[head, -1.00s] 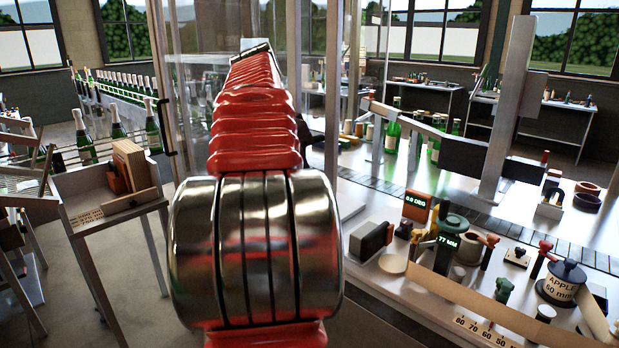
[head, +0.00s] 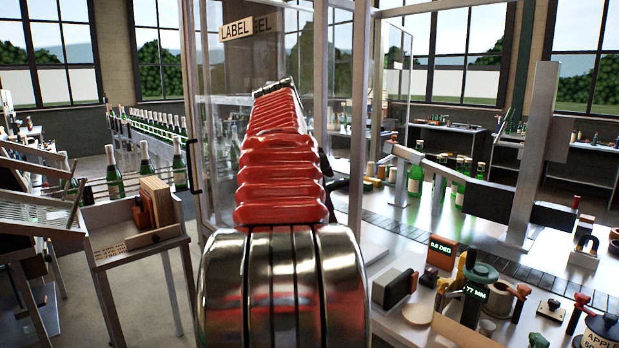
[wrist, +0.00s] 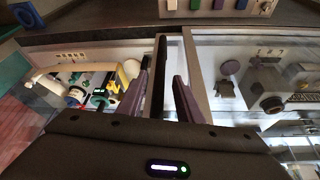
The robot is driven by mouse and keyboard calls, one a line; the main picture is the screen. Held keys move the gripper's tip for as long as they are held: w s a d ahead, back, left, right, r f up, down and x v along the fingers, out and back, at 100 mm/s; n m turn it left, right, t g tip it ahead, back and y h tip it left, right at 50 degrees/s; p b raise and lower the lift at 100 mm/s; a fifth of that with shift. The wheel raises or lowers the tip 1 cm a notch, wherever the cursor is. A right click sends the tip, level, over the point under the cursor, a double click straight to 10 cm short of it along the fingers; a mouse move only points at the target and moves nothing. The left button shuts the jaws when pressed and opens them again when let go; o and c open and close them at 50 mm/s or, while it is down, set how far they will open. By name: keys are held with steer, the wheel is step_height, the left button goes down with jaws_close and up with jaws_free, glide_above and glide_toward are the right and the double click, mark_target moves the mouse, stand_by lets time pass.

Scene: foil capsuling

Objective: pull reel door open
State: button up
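The glass enclosure (head: 212,70) stands ahead in the head view, with a "LABEL REEL" sign (head: 248,27) partly hidden behind a post. A dark upright handle (head: 194,150) is on its left framed edge. I cannot tell for sure which framed panel is the reel door. In the wrist view, my gripper (wrist: 160,88) has two purple fingers spread apart. A dark bar (wrist: 161,55) lies in line with the gap between them, beside a pale frame edge (wrist: 193,75). No contact with the fingers is visible. In the head view, my red arm hides the gripper.
A bench (head: 400,330) with gauges, knobs and a conveyor fills the right. A wooden stand (head: 135,235) and a row of green bottles (head: 145,158) are at the left. Metal posts (head: 357,110) rise close beside my arm. Open floor shows at lower left.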

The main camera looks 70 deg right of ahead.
steer(key=v, duration=1.1)
stand_by(0.7)
